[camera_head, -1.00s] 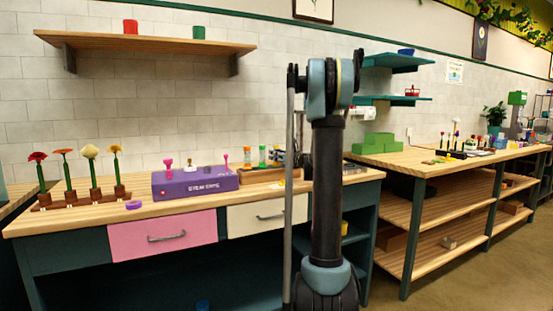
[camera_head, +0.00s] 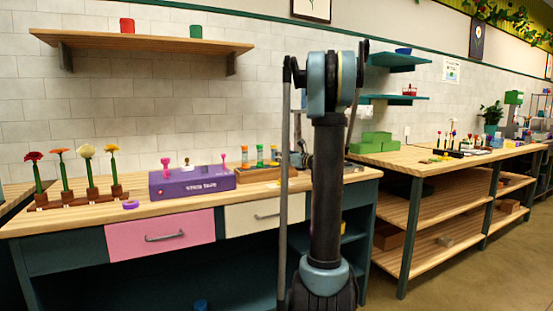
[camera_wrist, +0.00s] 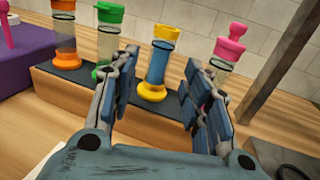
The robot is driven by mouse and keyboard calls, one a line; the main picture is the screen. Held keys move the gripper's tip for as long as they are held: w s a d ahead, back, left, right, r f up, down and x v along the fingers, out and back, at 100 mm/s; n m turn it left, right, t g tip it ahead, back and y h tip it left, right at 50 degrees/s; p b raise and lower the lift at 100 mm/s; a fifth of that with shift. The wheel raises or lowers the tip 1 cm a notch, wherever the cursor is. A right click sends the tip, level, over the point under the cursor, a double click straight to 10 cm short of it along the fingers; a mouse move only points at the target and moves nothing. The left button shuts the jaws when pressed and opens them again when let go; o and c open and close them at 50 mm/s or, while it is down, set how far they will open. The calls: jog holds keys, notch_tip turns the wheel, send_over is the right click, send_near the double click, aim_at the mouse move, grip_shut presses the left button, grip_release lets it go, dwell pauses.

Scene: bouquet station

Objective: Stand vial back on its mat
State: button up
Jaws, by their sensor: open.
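My gripper (camera_wrist: 162,62) is open in the wrist view, one finger on each side of a vial (camera_wrist: 158,68). In the head view my arm hides the right end of the block (camera_head: 258,176).
A purple box (camera_head: 190,184) with pegs stands left of the block, and a flower rack (camera_head: 80,199) is farther left. A purple ring (camera_head: 130,205) lies on the bench. The tiled wall is behind. Bare wood (camera_wrist: 25,135) lies in front of the block.

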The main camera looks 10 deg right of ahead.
jog(key=v, duration=0.6)
jog(key=s+a+n+g, duration=0.1)
jog(key=s+a, duration=0.1)
jog(key=s+a+f+n+g, duration=0.1)
jog(key=a+n, duration=0.1)
jog(key=s+a+f+n, duration=0.1)
jog(key=s+a, duration=0.1)
jog(key=shift+s+a+n+g, duration=0.3)
jog(key=shift+n+g, duration=0.1)
jog(key=s+a+f+n+g+h, duration=0.1)
jog(key=s+a+f+n+g, duration=0.35)
jog(key=s, duration=0.45)
jog(key=s+a+f+n+g+h, duration=0.1)
jog(key=s+a+f+n, duration=0.2)
jog(key=s+f+n, duration=0.35)
jog(key=s+d+f+n+g+h, duration=0.1)
jog(key=s+f+n, duration=0.3)
jog(key=s, duration=0.4)
jog(key=s+d+f+n+g+h, duration=0.2)
jog(key=s+d+f+n+h, duration=0.2)
jog(key=s, duration=0.5)
jog(key=s+d+f+n+g+h, duration=0.1)
jog(key=s+f+n, duration=0.3)
jog(key=s, duration=0.4)
jog(key=shift+s+d+f+n+h, duration=0.2)
jog(key=shift+d+f+n+h, duration=0.1)
jog(key=shift+d+n+h, duration=0.55)
jog(key=shift+a+g, duration=0.1)
jog(key=shift+g, duration=0.15)
